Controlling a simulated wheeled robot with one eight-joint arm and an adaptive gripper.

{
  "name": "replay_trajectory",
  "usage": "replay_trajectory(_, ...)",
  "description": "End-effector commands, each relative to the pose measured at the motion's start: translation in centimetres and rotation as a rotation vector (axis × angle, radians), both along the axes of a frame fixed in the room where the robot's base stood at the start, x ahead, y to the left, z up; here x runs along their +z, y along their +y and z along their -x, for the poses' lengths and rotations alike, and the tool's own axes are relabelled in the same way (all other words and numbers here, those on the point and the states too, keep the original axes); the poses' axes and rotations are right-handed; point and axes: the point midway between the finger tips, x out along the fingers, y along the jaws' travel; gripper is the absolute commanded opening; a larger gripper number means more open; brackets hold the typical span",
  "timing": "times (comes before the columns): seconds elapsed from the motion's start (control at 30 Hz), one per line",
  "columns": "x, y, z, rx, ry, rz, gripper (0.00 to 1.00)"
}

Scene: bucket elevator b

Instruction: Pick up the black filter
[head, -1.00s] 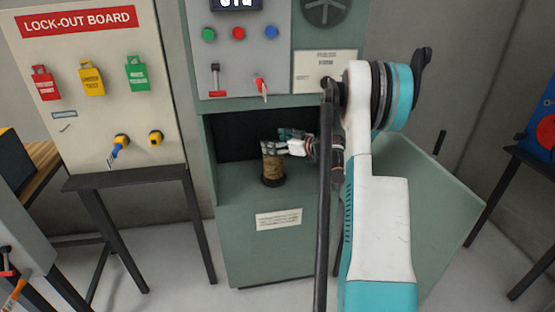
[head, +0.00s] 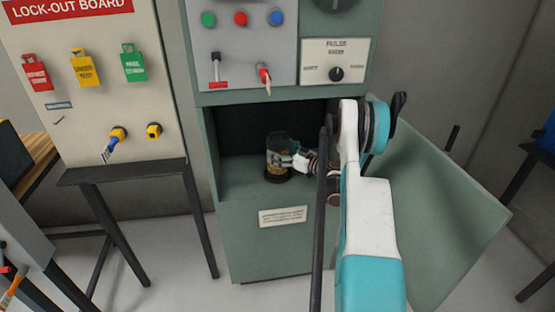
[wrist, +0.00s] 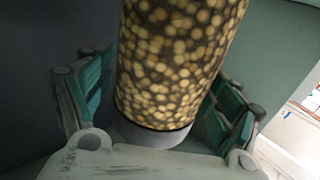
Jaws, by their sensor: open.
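A dark-ended cylinder (head: 277,153), which seems to be the black filter, stands upright in the open recess of the green cabinet. It rests on a black round base. In the wrist view the cylinder (wrist: 180,60) shows yellowish round grains on a dark ground, with a grey ring at its near end. My gripper (head: 288,160) reaches in from the right at the cylinder's mid-height. In the wrist view its teal-padded fingers are open, one on each side of the cylinder. Whether either finger touches it cannot be told.
The recess sits in the green cabinet (head: 230,205), below a panel with buttons, a lever and a key switch. Its door (head: 440,210) hangs open at the right. A lock-out board (head: 85,90) stands at the left. The recess floor left of the cylinder is clear.

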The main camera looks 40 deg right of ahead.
Motion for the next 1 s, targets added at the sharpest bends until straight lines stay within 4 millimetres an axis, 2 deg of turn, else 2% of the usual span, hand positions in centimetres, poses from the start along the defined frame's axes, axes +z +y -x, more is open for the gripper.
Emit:
replay_trajectory(0.33, -0.2, 1.2, -4.3, 0.001, 0.000, 0.000, 0.84)
replay_trajectory(0.6, 0.1, 1.2, -4.7, 0.000, 0.000, 0.000, 0.84)
replay_trajectory(0.8, 0.0, 1.2, -4.7, 0.000, 0.000, 0.000, 0.39)
replay_trajectory(0.83, 0.0, 1.2, -4.7, 0.000, 0.000, 0.000, 0.34)
replay_trajectory(1.0, 0.0, 1.2, -4.7, 0.000, 0.001, 0.000, 0.31)
